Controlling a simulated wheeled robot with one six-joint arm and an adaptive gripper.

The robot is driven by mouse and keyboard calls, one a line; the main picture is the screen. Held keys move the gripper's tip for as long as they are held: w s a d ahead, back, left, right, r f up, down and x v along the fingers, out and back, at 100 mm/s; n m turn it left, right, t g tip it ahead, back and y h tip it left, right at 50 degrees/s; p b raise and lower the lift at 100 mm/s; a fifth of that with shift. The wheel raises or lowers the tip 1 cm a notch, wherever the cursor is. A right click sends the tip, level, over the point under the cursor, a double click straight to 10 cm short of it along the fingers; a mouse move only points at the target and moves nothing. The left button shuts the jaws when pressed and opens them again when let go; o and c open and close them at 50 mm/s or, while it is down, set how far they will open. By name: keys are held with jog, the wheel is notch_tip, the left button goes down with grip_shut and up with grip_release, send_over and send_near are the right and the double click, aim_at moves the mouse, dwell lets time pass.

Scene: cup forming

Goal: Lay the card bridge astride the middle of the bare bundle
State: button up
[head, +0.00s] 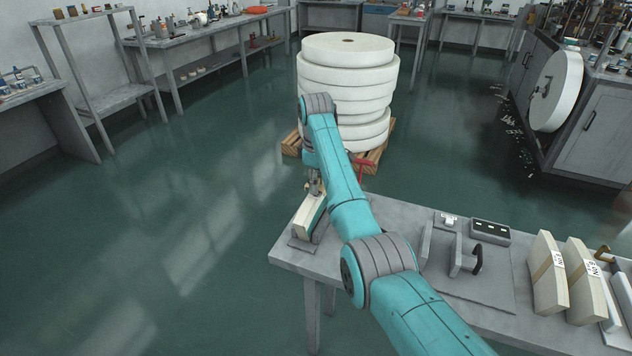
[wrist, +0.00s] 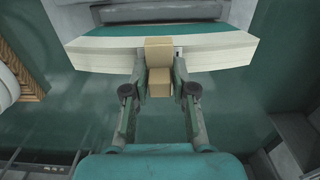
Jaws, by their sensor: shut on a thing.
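The bare bundle (head: 306,220) is a pale stack of sheets on a dark plate at the left end of the grey table. It also spans the upper wrist view (wrist: 105,56). My gripper (head: 315,186) is at the bundle; in the wrist view its two fingers (wrist: 159,78) are shut on the tan card bridge (wrist: 158,50). The bridge overlaps the bundle near its middle, with a second tan face hanging on the near side. I cannot tell whether it rests on the bundle or is slightly above it. In the head view my arm and gripper hide the bridge.
Two banded bundles (head: 548,278) with labels stand at the table's right. A grey fixture with upright plates (head: 455,255) and a small dark box (head: 490,232) are on the table (head: 385,207). A tall stack of white rolls (head: 345,75) on a wooden pallet stands behind.

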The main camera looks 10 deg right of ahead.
jog(key=shift+f, duration=0.65)
dwell(0.8)
jog(key=o, duration=1.4)
